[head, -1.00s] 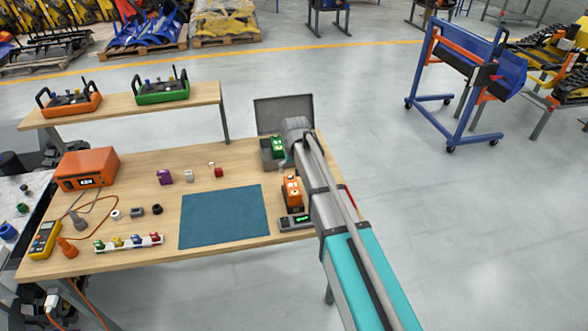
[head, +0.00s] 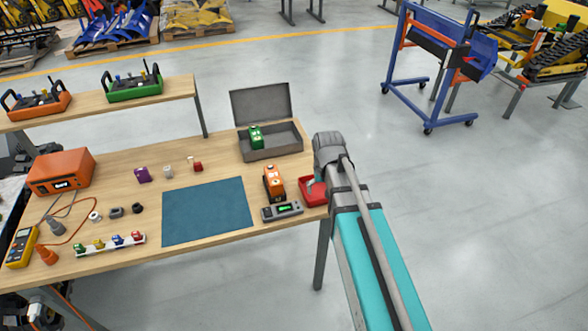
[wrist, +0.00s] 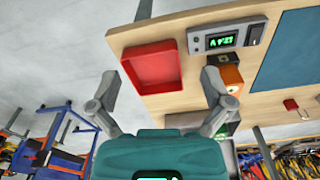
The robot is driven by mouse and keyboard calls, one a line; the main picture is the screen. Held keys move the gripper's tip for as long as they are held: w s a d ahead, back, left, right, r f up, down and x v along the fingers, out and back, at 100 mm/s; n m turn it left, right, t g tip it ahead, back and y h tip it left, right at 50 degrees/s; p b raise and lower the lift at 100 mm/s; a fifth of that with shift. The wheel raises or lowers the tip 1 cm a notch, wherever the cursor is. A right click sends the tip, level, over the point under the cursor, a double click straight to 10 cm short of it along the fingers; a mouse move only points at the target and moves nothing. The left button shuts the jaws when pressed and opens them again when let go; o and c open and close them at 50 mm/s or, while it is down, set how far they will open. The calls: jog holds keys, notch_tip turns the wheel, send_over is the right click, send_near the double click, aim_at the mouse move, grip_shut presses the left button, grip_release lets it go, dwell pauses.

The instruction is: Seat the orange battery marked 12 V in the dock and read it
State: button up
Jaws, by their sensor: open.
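The orange battery (head: 273,183) stands upright at the back of the dock (head: 270,215), at the table's right end. The dock's display (head: 285,208) is lit green; in the wrist view the display (wrist: 220,41) shows green characters, seemingly 12.4 V, tilted. The battery (wrist: 230,77) shows there beside the display, partly behind a finger. My gripper (wrist: 160,95) is open and empty, its fingers spread, with the red tray between and beyond them. In the head view my wrist hides most of the gripper, right of the battery and apart from it.
A red tray (head: 309,195) lies right of the dock at the table edge. An open grey case (head: 285,143) behind holds a green battery (head: 256,136). A blue mat (head: 207,212) lies left of the dock. Small parts and an orange instrument (head: 62,173) stand further left.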

jog(key=s+d+m, duration=0.1)
jog(key=s+d, duration=0.6)
jog(key=s, duration=0.3)
jog(key=shift+g, duration=0.3)
